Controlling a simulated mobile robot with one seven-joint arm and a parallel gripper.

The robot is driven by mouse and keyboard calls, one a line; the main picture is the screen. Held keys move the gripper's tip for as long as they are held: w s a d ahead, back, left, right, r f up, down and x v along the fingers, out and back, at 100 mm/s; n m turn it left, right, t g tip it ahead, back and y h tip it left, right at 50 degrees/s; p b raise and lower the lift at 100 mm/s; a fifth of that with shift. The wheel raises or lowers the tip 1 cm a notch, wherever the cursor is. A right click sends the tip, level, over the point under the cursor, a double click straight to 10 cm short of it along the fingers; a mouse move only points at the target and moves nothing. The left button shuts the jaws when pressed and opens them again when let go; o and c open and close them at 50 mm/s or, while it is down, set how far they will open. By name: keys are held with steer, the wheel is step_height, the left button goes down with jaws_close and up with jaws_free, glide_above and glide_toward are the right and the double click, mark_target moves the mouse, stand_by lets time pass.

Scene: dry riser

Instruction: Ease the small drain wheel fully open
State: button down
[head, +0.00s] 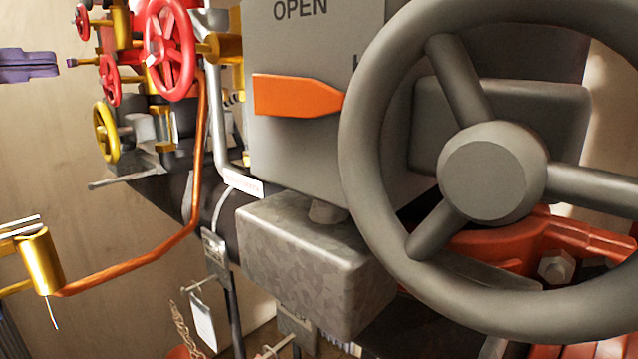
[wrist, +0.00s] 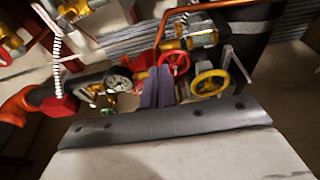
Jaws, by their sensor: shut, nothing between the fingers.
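My gripper (head: 56,66) enters the head view from the left edge, its purple fingers pointing right toward the valve cluster. In the wrist view its fingers (wrist: 155,76) are together with nothing between them. Small handwheels are in view, with no readable label saying which is the drain wheel. A yellow wheel (head: 106,132) sits low on the cluster and shows right of the fingers in the wrist view (wrist: 210,83). A small red wheel (head: 110,80) is above it, right of my gripper with a visible gap. In the wrist view a red wheel (wrist: 174,64) is just right of the fingertips.
A large grey handwheel (head: 492,172) and a grey box marked OPEN (head: 290,50) with an orange pointer (head: 296,95) fill the right. A larger red wheel (head: 170,48) and a copper pipe (head: 150,255) are nearby. A gauge (wrist: 119,84) is left of the fingers.

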steer(key=m+t+h, duration=0.1)
steer(key=m, duration=0.5)
glide_toward(111, 81)
step_height(111, 81, down, 2)
steer(key=w, duration=0.2)
steer(key=w+d, duration=0.4)
steer(key=shift+w+d, duration=0.15)
steer(key=shift+w, duration=0.15)
steer(key=shift+w, duration=0.1)
stand_by(0.4)
steer(key=shift+r, duration=0.2)
steer(key=shift+r, duration=0.3)
steer(key=shift+s+d+r, duration=0.1)
steer(key=shift+s+r, duration=0.15)
stand_by(0.5)
